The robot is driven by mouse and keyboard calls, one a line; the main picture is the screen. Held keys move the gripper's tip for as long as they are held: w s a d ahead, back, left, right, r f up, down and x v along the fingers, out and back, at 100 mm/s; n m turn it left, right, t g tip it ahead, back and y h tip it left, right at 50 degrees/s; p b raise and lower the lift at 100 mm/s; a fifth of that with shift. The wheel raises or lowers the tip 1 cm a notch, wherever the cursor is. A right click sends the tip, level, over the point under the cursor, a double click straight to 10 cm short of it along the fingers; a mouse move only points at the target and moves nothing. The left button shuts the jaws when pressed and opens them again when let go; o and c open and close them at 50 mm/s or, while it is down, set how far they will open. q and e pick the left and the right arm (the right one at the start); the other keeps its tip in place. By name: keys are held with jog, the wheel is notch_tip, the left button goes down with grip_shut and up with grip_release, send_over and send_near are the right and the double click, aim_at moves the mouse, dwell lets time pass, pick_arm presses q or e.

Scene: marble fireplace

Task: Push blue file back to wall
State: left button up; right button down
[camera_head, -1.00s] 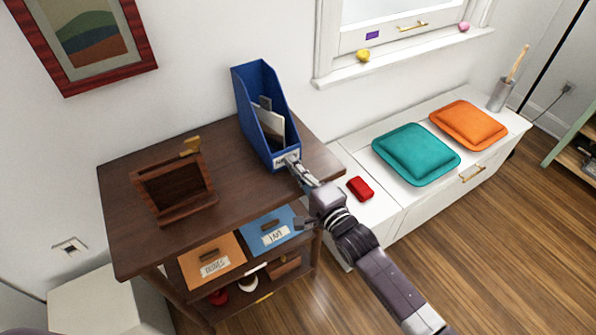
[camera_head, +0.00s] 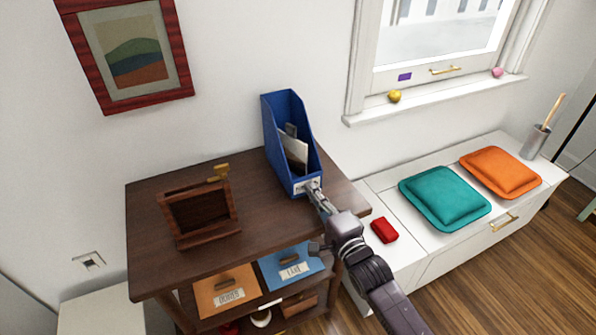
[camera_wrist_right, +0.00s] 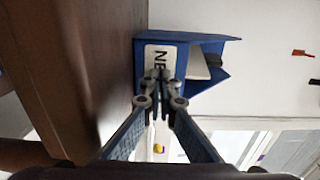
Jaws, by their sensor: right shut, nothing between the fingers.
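The blue file (camera_head: 278,140) stands upright on the brown wooden cabinet top (camera_head: 250,215), near the wall, with papers inside and a white label on its low front. In the right wrist view the blue file (camera_wrist_right: 215,42) appears on its side, its label partly hidden by my fingertips. My right gripper (camera_head: 313,190) is shut and empty, its tips at the label on the file's front face. It also shows in the right wrist view (camera_wrist_right: 160,88). Whether the file's back touches the wall cannot be told. My left gripper is not in view.
A wooden stand (camera_head: 200,212) sits left on the cabinet top. A white bench to the right holds a red item (camera_head: 384,230), a teal cushion (camera_head: 445,198) and an orange cushion (camera_head: 500,172). A framed picture (camera_head: 130,48) hangs above.

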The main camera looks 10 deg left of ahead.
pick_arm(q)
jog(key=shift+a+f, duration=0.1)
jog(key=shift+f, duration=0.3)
pick_arm(e)
jog(key=shift+w+a+f, duration=0.1)
jog(key=shift+w+a, duration=0.2)
jog(key=shift+w, duration=0.1)
pick_arm(q)
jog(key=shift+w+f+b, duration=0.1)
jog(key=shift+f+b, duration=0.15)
jog(key=shift+b, duration=0.3)
pick_arm(e)
jog(key=shift+w+a, duration=0.25)
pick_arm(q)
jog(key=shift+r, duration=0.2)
